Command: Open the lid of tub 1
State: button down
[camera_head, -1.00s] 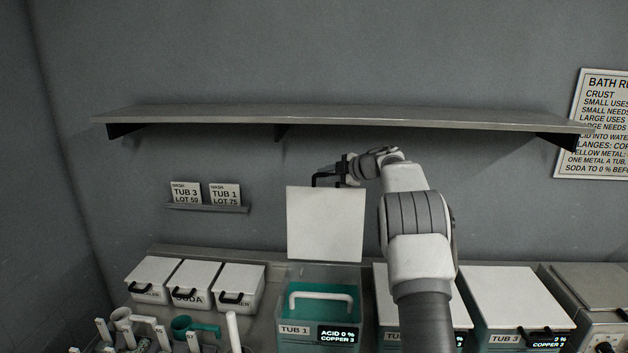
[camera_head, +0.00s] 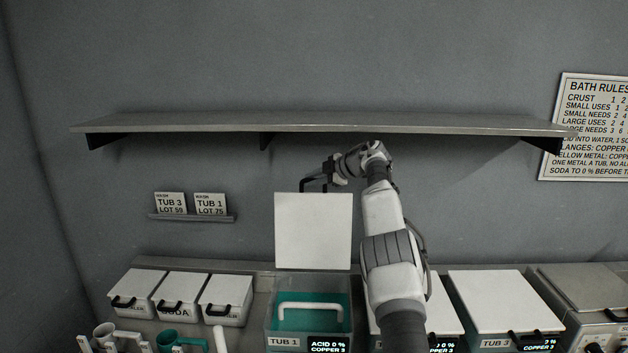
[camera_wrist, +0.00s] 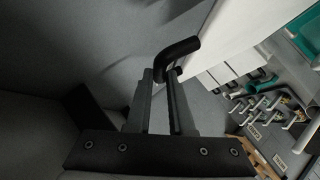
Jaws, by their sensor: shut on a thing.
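Tub 1 (camera_head: 284,342) stands on the bench with its teal inside and a white bar in it showing. Its white lid (camera_head: 313,232) stands upright at the tub's back edge, open. The lid's black handle (camera_head: 313,184) is at the lid's top edge. My gripper (camera_head: 328,176) is at that edge, shut on the handle. In the wrist view, the black handle (camera_wrist: 179,48) sits between the fingertips of my gripper (camera_wrist: 167,76), and part of the white lid (camera_wrist: 220,32) shows beyond.
A long shelf (camera_head: 320,122) runs along the wall just above my gripper. Tub 3 (camera_head: 495,342) and another lidded tub stand to the right. Small white lidded boxes (camera_head: 181,292), one marked soda, stand to the left. Cups and tools (camera_head: 180,340) lie in front of them.

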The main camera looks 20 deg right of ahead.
jog(key=shift+a+f, duration=0.35)
jog(key=shift+f, duration=0.25)
jog(key=c, duration=0.8)
grip_release()
jog(key=shift+a, duration=0.1)
jog(key=shift+c, duration=0.2)
jog(key=shift+b, duration=0.3)
jog(key=shift+s+d+r+b, duration=0.15)
jog(key=shift+d+b, duration=0.1)
jog(key=shift+b, duration=0.05)
jog(key=b+v, duration=0.4)
jog(key=v, duration=1.3)
jog(key=shift+d+r, duration=0.15)
jog(key=shift+r, duration=0.15)
